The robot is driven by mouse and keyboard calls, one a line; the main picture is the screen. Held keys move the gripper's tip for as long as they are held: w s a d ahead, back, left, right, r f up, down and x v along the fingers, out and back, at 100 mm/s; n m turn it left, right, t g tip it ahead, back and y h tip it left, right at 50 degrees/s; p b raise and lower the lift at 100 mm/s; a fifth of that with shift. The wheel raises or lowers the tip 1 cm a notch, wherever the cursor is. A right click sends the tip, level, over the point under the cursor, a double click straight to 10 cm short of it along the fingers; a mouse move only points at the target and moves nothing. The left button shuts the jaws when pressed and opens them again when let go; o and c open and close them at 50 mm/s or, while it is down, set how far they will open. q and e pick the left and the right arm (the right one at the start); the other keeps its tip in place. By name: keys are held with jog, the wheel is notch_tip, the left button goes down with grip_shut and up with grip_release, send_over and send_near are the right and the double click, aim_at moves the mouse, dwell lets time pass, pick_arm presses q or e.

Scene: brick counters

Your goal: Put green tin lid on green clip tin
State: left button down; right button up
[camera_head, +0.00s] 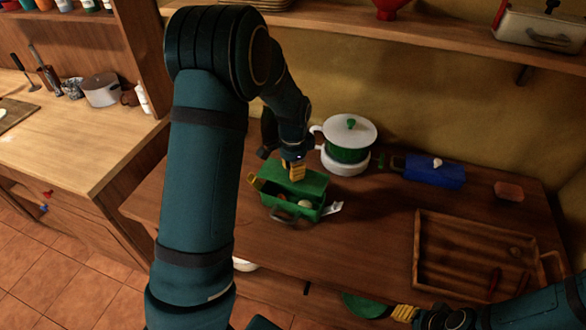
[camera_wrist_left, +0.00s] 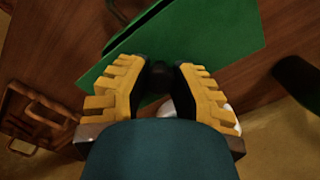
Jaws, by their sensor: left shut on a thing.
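The green clip tin (camera_head: 292,213) stands on the wooden counter, with a handle on its front. Its front part is open and a pale round thing shows inside. The green tin lid (camera_head: 309,184) is over the back part of the tin, seemingly tilted; I cannot tell if it touches the rim. My left gripper (camera_head: 293,172) is shut on the lid's dark knob from above. The left wrist view shows the lid (camera_wrist_left: 215,40) as a flat green sheet beyond the yellow fingers (camera_wrist_left: 160,80). My right gripper (camera_head: 403,313) is at the bottom edge, its fingers near a green round thing (camera_head: 365,305).
A white and green pot (camera_head: 348,135) stands close behind the tin. A blue box (camera_head: 434,171) and a small reddish block (camera_head: 508,191) lie to the right. A wooden tray (camera_head: 465,250) fills the front right. Bare counter lies between tin and tray.

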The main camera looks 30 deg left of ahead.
pick_arm(q)
jog(key=shift+f+b, duration=1.6)
jog(key=shift+f, duration=0.55)
jog(key=shift+f+b, duration=0.5)
jog(key=shift+f, duration=0.3)
jog(key=shift+f+b, duration=0.35)
jog(key=shift+f, duration=0.15)
dwell(0.4)
jog(key=shift+c, duration=1.1)
grip_release()
jog(key=shift+r, duration=0.1)
jog(key=shift+r+p, duration=2.5)
jog(key=shift+r, duration=0.95)
